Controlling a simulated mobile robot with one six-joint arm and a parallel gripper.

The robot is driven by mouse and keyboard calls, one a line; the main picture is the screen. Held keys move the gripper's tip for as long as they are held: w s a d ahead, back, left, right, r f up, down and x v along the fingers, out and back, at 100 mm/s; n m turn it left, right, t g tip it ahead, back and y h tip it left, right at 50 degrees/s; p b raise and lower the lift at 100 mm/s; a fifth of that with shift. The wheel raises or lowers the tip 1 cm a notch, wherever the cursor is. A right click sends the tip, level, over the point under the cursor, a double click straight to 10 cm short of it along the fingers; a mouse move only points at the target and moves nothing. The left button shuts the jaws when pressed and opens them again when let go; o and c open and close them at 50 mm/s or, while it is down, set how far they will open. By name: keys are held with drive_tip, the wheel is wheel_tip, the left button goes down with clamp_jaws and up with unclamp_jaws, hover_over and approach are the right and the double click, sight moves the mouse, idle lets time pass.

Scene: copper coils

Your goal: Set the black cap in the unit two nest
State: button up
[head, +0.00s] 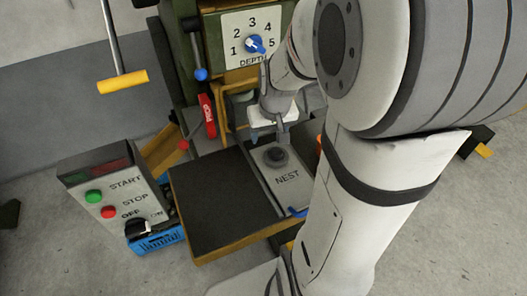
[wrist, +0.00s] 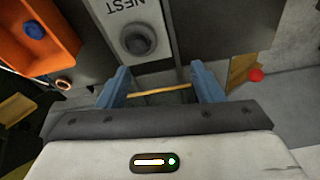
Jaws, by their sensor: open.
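The nest plate (head: 287,177) is a light grey strip marked NEST, beside a dark flat table. A black round piece that looks like the black cap (head: 276,154) sits upright on it at the round nest spot. In the wrist view, the cap (wrist: 137,40) shows beyond the fingers, a little left of centre, with a dark ring around it. My gripper (head: 269,137) is just behind the cap in the head view. In the wrist view, my gripper's blue fingers (wrist: 161,86) are apart with nothing between them. Whether the cap is fully seated I cannot tell.
A dark table (head: 222,190) with a wooden edge lies left of the nest. A control box (head: 112,195) with START and STOP buttons stands further left. A green machine with a depth dial (head: 255,44) rises behind. An orange bin (wrist: 40,38) holds a blue item.

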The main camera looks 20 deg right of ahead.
drive_tip(key=s+a+r, duration=0.3)
drive_tip(key=s+a, duration=0.1)
drive_tip(key=s, duration=0.2)
drive_tip(key=s+a+r+n, duration=0.1)
drive_tip(key=s+a+r, duration=0.2)
drive_tip(key=s, duration=0.3)
drive_tip(key=shift+a+r, duration=0.2)
drive_tip(key=shift+a, duration=0.3)
